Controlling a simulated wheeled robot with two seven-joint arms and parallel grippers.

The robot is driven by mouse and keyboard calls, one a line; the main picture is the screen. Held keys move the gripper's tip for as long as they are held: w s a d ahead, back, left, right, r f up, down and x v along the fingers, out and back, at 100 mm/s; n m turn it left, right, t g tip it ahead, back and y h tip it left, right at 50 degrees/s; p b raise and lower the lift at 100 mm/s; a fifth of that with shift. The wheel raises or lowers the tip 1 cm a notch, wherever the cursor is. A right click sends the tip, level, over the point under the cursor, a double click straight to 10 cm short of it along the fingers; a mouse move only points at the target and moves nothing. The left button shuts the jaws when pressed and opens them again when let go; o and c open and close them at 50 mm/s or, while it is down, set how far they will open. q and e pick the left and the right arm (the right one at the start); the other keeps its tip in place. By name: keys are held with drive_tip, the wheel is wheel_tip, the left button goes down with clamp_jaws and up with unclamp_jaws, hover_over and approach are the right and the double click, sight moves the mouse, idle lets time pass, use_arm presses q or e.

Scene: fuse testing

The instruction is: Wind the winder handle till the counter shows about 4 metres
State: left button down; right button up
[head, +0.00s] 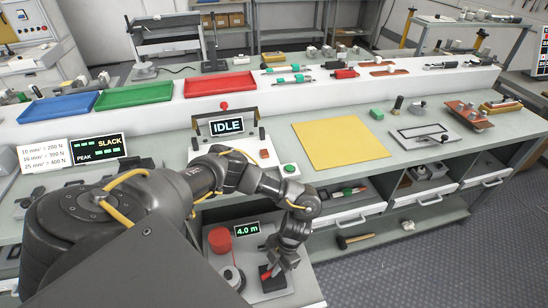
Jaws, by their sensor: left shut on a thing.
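The counter (247,229) on the grey unit at the bottom centre reads 4.0 m in green. A red spool (220,239) stands left of it, and a pale round wheel (232,278) sits in front of the spool. My left gripper (271,266) points down at the right side of this unit, shut on a small red handle (265,273) over a black block. The fingers partly hide the handle, and I cannot tell how it joins the wheel. My right gripper is not in view.
Above the unit is the workbench, with an IDLE display (227,126), a green button (289,169) and a yellow mat (340,145). A SLACK display (97,148) stands at left. A hammer (355,240) lies on the lower shelf.

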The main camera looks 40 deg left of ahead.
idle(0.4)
use_arm(q)
drive_tip(key=c, duration=1.5)
unclamp_jaws()
drive_tip(key=v, duration=1)
drive_tip(key=shift+w+r, duration=0.1)
drive_tip(key=shift+r, duration=0.3)
